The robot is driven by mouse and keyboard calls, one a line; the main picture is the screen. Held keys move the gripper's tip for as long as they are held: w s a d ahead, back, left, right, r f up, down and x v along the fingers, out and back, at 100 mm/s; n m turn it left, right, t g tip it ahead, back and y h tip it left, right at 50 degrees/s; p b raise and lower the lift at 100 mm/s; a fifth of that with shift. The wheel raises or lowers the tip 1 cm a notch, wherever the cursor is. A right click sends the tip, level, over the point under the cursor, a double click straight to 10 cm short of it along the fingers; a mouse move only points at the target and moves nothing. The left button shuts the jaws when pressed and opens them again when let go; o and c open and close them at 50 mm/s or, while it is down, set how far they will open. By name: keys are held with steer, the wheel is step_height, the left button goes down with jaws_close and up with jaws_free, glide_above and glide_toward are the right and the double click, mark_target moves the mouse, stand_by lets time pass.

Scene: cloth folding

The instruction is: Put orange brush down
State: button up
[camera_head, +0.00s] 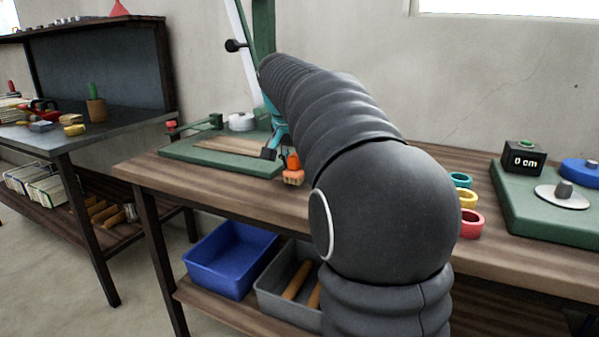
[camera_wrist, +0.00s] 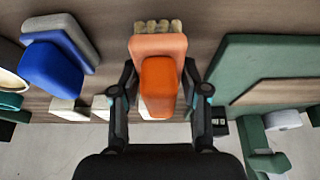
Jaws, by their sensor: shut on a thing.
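The orange brush (camera_head: 293,172) is near the front edge of the wooden table (camera_head: 232,200) in the head view, just right of the green board. In the wrist view the orange brush (camera_wrist: 159,82) lies between the two fingers, its pale bristles at the top of the picture. My gripper (camera_wrist: 160,85) is shut on the brush. In the head view the gripper (camera_head: 279,152) is partly hidden by my arm. I cannot tell whether the bristles touch the table.
A green board (camera_head: 185,157) lies left of the brush. Teal, yellow and red rings (camera_head: 469,222) and a green base with a 0 cm display (camera_head: 522,159) are to the right. Blue (camera_head: 228,262) and grey bins sit on the lower shelf. A blue brush (camera_wrist: 52,70) shows in the wrist view.

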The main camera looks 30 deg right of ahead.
steer(key=shift+f, duration=0.85)
steer(key=shift+f, duration=0.1)
steer(key=o, duration=1)
steer(key=shift+f, duration=0.1)
steer(key=p+v, duration=0.1)
steer(key=v, duration=1.2)
steer(key=shift+s+r+p, duration=0.1)
steer(key=shift+r+p, duration=0.25)
steer(key=shift+r, duration=0.05)
